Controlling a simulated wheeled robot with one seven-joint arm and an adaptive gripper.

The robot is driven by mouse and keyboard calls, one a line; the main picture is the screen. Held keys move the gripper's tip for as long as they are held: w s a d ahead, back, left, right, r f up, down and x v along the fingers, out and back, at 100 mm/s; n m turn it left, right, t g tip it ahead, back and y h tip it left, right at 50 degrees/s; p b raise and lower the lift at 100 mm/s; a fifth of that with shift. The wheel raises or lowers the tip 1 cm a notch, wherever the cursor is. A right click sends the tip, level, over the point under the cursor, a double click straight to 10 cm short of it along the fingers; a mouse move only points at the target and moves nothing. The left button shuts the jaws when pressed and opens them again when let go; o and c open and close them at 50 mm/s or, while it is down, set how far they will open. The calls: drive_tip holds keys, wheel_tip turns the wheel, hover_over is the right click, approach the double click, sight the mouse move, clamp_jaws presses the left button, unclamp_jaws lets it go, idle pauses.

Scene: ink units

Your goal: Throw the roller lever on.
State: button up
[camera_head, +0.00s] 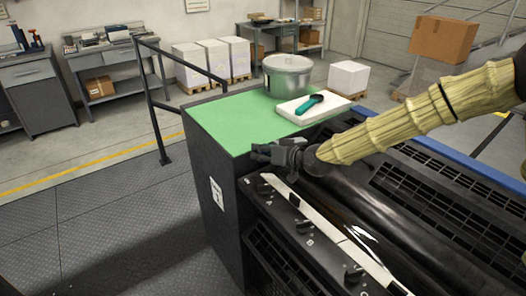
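Small black levers or knobs sit along the dark front panel of the ink unit: one at the near left end (265,188), one in the middle (301,228) and one at the lower right (353,274). Labels are too small to read, so I cannot tell which is the roller lever or how it is set. A black glossy roller (360,215) lies behind a pale strip (325,225). My gripper (262,153) is above the left end of the panel, over the edge of the green top, apart from the knobs. Its fingers are too small and dark to judge; nothing shows in them.
A black railing (155,95) stands at the left. The chequered floor (110,230) in front is clear.

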sight(241, 156)
clamp_jaws()
drive_tip(key=shift+a, duration=0.1)
idle(0.3)
drive_tip(key=shift+s+a+r+n+h, duration=0.25)
drive_tip(key=shift+s+a+n+h, duration=0.05)
drive_tip(key=shift+s+a+n, duration=0.25)
drive_tip(key=shift+s+a+r+n+t+h+b, duration=0.1)
drive_tip(key=shift+s+a+n+t+h+b, duration=0.2)
drive_tip(key=shift+s+a+n+b, duration=0.3)
drive_tip(key=shift+s+a+r+n+t+h+b, duration=0.1)
drive_tip(key=shift+s+a+n+t+h+b, duration=0.25)
drive_tip(key=shift+a, duration=0.3)
drive_tip(key=shift+s+a+f, duration=0.15)
drive_tip(key=shift+s+a, duration=0.35)
drive_tip(key=shift+a, duration=0.25)
